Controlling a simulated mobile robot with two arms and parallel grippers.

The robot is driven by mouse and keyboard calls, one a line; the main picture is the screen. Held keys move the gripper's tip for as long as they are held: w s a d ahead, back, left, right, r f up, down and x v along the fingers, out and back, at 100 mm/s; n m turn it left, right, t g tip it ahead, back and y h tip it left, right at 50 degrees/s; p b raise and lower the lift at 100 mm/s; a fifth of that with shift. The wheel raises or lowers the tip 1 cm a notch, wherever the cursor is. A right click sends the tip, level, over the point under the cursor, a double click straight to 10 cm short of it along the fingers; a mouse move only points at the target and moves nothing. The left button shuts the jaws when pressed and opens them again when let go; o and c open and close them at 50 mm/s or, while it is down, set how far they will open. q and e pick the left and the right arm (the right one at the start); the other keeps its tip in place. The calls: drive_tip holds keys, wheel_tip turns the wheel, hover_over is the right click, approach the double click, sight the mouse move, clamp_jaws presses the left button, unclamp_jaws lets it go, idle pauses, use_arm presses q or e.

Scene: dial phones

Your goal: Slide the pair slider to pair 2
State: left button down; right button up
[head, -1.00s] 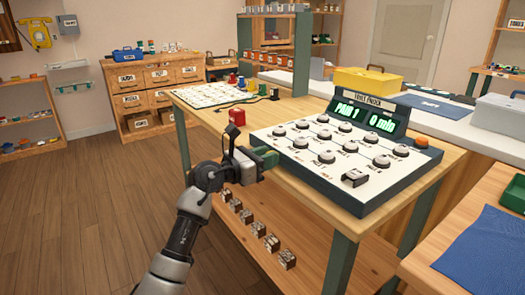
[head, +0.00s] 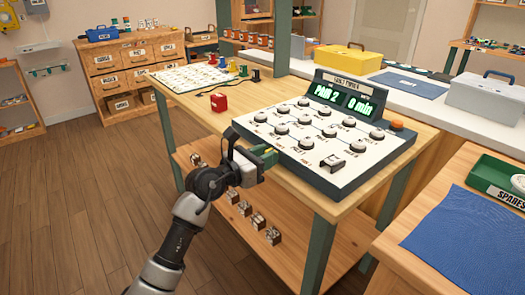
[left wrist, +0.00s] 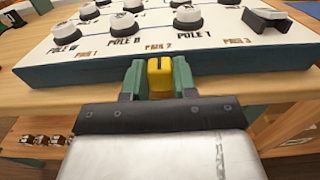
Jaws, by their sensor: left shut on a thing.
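The left wrist view shows the labels PAIR 1, PAIR 2 and PAIR 3 along the panel's front edge (left wrist: 200,50). My left gripper (head: 268,156) is at that front edge. Its green fingers are shut on a yellow slider knob (left wrist: 160,74), which lines up with the PAIR 2 label. The fingers hide the knob in the head view. My right gripper is not in view.
A dark lever block (head: 332,163) sits at the panel's front right corner, and an orange button (head: 397,125) is beside the display. A red box (head: 219,103) and a lettered board (head: 190,77) are farther back. Small blocks (head: 258,222) line the lower shelf.

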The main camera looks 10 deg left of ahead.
use_arm(q)
drive_tip(key=shift+f, duration=0.1)
drive_tip(key=c, duration=0.9)
unclamp_jaws()
drive_tip(key=shift+a, duration=0.1)
drive_tip(key=p+v, duration=0.1)
drive_tip(key=v, duration=0.9)
drive_tip(key=shift+s+a, duration=0.2)
drive_tip(key=shift+s, duration=0.1)
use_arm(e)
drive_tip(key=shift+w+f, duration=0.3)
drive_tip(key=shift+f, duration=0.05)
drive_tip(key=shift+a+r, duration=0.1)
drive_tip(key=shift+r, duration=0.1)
